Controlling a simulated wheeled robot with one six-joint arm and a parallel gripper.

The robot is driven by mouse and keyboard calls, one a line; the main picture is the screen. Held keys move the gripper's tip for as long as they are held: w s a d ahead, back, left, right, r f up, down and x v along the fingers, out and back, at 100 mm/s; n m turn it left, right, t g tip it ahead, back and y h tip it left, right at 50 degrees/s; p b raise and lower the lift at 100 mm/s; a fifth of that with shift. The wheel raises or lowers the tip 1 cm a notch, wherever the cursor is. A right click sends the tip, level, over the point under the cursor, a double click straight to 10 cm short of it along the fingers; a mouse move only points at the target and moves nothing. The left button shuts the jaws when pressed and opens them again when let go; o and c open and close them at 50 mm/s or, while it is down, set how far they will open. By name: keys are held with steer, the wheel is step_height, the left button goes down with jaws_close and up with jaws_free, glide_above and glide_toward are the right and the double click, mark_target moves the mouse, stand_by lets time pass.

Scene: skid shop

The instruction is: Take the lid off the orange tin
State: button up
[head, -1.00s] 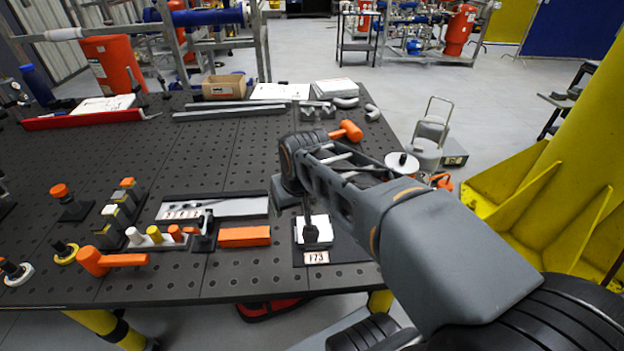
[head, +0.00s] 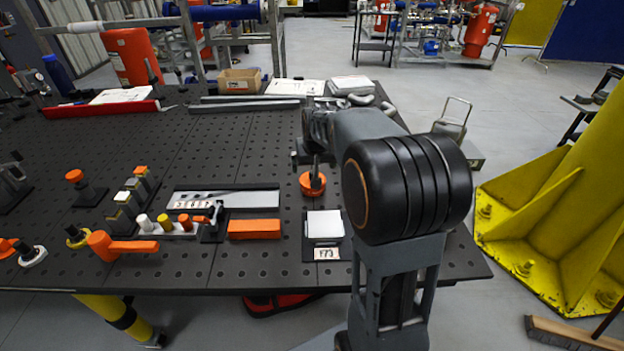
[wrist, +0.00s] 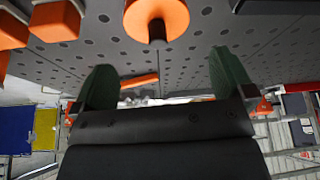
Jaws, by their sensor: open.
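The orange tin (head: 306,186) stands on the dark perforated bench, in the middle of the head view. It is round, and part of it is hidden behind a dark gripper finger. In the wrist view a round orange thing with a knob on it, which looks like the tin with its lid (wrist: 172,12), is cut off by the top edge. My gripper (head: 316,168) is open and empty, close to the tin in the head view. In the wrist view its two fingers (wrist: 164,75) stand wide apart, with the tin beyond their tips. I cannot tell whether they touch it.
A white block (head: 325,224) on a dark base marked 173 stands in front of the tin. An orange bar (head: 254,229), a grey channel (head: 250,199) and an orange-handled tool (head: 122,246) lie to the left. A cardboard box (head: 239,81) stands at the back.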

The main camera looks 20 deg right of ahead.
mark_target(313, 172)
steer(key=shift+p+x, duration=0.3)
steer(key=shift+x, duration=2.7)
steer(key=shift+s+d+f, duration=0.1)
steer(key=shift+s, duration=0.1)
steer(key=c, duration=0.7)
